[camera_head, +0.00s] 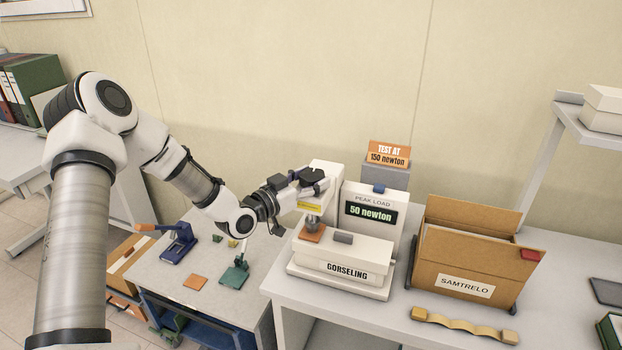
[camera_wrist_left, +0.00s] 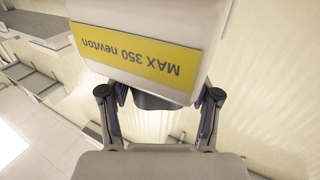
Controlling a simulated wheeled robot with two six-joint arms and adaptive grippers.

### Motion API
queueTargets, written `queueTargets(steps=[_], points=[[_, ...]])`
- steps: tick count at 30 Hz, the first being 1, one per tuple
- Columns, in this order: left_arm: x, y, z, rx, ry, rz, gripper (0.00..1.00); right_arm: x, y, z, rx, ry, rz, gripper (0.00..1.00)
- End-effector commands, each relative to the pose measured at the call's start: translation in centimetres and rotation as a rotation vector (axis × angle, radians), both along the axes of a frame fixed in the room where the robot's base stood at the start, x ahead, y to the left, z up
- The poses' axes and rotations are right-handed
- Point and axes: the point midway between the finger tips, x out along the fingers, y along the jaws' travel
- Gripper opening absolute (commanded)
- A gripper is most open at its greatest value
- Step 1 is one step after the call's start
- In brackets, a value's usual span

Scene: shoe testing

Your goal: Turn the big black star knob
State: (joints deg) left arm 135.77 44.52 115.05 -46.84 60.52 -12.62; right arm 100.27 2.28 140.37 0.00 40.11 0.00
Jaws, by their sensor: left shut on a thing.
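The big black star knob (camera_head: 312,174) sits at the top of the white press head of the tester (camera_head: 340,255). In the left wrist view a dark part of the knob (camera_wrist_left: 155,102) shows between the fingers, mostly hidden behind the white head. My left gripper (camera_head: 300,180) reaches it from the left and is shut on it; its two fingers also show in the left wrist view (camera_wrist_left: 158,112), one on each side. A display reads "PEAK LOAD 50 newton" (camera_head: 370,212). A sign reads "TEST AT 150 newton" (camera_head: 388,155). My right gripper is not in view.
An orange piece (camera_head: 312,233) lies under the press foot. A lower bench (camera_head: 215,290) holds small tools on the left.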

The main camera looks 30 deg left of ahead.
Motion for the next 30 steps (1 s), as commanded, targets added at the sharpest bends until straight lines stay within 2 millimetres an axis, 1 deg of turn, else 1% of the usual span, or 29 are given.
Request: queueTargets(steps=[1, 6, 12, 16, 24, 25, 26, 27, 30], points=[[0.04, 0.28, 0.17, 0.000, -0.005, -0.034, 0.28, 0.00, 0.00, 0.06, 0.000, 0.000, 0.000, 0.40], [0.12, 0.37, 0.16, 0.004, -0.008, -0.199, 0.28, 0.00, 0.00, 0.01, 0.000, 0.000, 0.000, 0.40], [0.14, 0.35, 0.26, 0.006, -0.007, -0.354, 0.28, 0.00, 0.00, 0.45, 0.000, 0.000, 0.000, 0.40], [0.08, 0.31, 0.16, 0.004, -0.002, -0.394, 0.28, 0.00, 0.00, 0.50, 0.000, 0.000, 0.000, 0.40], [0.06, 0.28, 0.14, 0.003, -0.002, -0.396, 0.28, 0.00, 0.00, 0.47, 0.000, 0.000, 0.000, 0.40], [0.06, 0.28, 0.14, 0.003, -0.002, -0.396, 0.73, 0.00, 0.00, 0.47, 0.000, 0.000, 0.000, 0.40], [0.06, 0.28, 0.14, 0.003, -0.003, -0.396, 0.84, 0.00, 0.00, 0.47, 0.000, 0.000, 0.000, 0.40], [0.06, 0.27, 0.13, 0.003, -0.002, -0.396, 0.88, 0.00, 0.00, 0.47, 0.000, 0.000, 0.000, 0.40], [0.05, 0.26, 0.08, 0.003, -0.002, -0.396, 0.88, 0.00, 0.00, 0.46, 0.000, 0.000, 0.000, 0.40]])
